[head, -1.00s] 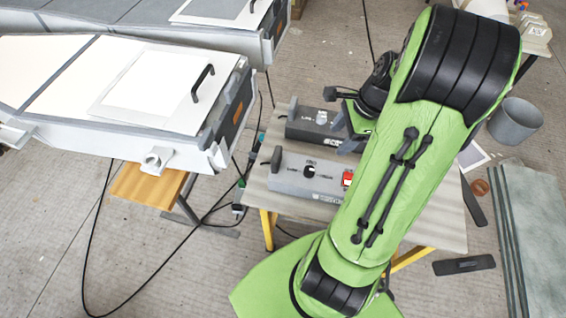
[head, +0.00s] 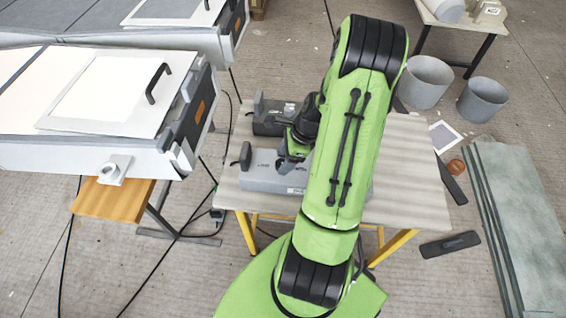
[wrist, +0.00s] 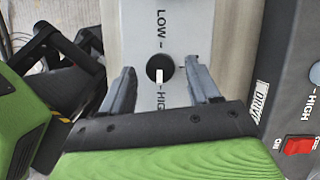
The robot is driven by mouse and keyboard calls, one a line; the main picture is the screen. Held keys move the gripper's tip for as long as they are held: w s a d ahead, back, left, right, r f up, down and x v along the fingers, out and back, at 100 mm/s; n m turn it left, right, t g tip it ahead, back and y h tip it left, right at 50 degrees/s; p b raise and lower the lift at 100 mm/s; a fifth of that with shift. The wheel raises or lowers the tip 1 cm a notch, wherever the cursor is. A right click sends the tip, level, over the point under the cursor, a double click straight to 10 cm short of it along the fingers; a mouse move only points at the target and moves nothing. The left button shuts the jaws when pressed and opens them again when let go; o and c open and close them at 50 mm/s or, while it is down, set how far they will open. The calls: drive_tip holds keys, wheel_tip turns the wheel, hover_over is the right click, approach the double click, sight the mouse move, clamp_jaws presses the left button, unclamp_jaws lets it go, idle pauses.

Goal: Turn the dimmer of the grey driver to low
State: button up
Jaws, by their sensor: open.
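The light grey driver (head: 262,180) lies on the small table, nearest to me; my arm hides its right part. In the wrist view its face (wrist: 185,25) shows a round black dimmer knob (wrist: 160,66), with LOW printed above and HIGH below. The knob's white mark points down, toward HIGH. My gripper (wrist: 160,72) is open, one finger on each side of the knob, with a gap visible on both sides. In the head view my gripper (head: 291,158) is over the grey driver, partly hidden by my arm.
A darker driver (head: 266,118) stands behind the grey one; in the wrist view its red switch (wrist: 299,146) shows at right. The table's right side (head: 420,190) is bare. A white-topped mould (head: 105,95) stands at left. Two grey buckets (head: 425,82) stand behind.

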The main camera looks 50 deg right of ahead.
drive_tip(key=shift+w+a+f, duration=0.15)
drive_tip(key=shift+f, duration=0.35)
drive_tip(key=c, duration=1)
